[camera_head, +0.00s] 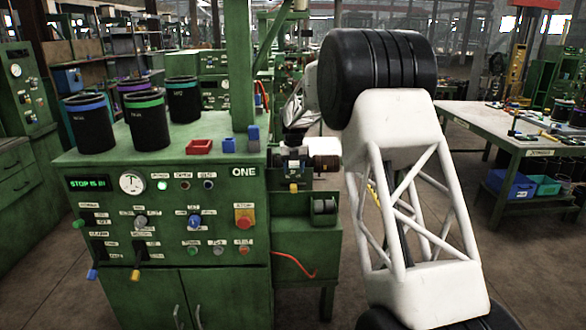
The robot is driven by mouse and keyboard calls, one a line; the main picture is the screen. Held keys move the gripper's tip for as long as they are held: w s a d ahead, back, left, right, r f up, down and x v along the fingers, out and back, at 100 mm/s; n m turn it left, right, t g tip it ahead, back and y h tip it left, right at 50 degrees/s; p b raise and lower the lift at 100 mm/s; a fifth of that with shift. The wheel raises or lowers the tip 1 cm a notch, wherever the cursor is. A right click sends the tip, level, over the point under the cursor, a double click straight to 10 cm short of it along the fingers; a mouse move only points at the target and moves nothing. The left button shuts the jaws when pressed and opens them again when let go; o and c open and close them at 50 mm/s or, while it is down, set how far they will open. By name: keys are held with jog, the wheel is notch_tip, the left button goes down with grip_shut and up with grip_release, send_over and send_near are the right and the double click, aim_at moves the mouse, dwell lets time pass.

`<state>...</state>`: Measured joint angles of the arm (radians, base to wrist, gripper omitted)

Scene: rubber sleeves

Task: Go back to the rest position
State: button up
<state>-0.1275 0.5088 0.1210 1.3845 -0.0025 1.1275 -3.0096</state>
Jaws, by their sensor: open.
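My white lattice arm link with its large black joint stands upright on the right of the view. On top of the green machine (205,262) stand several black cylinders: one with a blue band (90,128) at the left, one with a purple band (131,86) behind, one with a green band (148,124) in front, and one with a blue-green band (183,103) to the right. All are upright.
A small red tray (199,147) and blue blocks (253,140) sit on the machine's top. A green post (239,60) rises behind them. A workbench (500,128) with parts stands at the right, with floor between.

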jog(key=shift+r, duration=0.1)
jog(key=s+d+r+m, duration=0.3)
jog(key=s+r+m, duration=0.25)
jog(key=s, duration=0.55)
jog(key=s+d+r+m+t, duration=0.1)
jog(key=s+d+r+m, duration=0.25)
jog(key=s+m, duration=0.55)
jog(key=s+d+r+m, duration=0.2)
jog(key=s+r+m, duration=0.3)
jog(key=s, duration=0.8)
jog(key=s+d+f+m, duration=0.1)
jog(key=s+m, duration=0.4)
jog(key=s, duration=0.6)
jog(key=s+d+f+m+t, duration=0.1)
jog(key=s+m, duration=0.5)
jog(key=s, duration=0.6)
jog(key=s+d+f+m, duration=0.2)
jog(key=s+f+m, duration=0.2)
jog(key=s, duration=0.8)
jog(key=shift+s+d+f+m+t, duration=0.2)
jog(key=shift+s+f+m+t, duration=0.1)
jog(key=shift+m, duration=0.55)
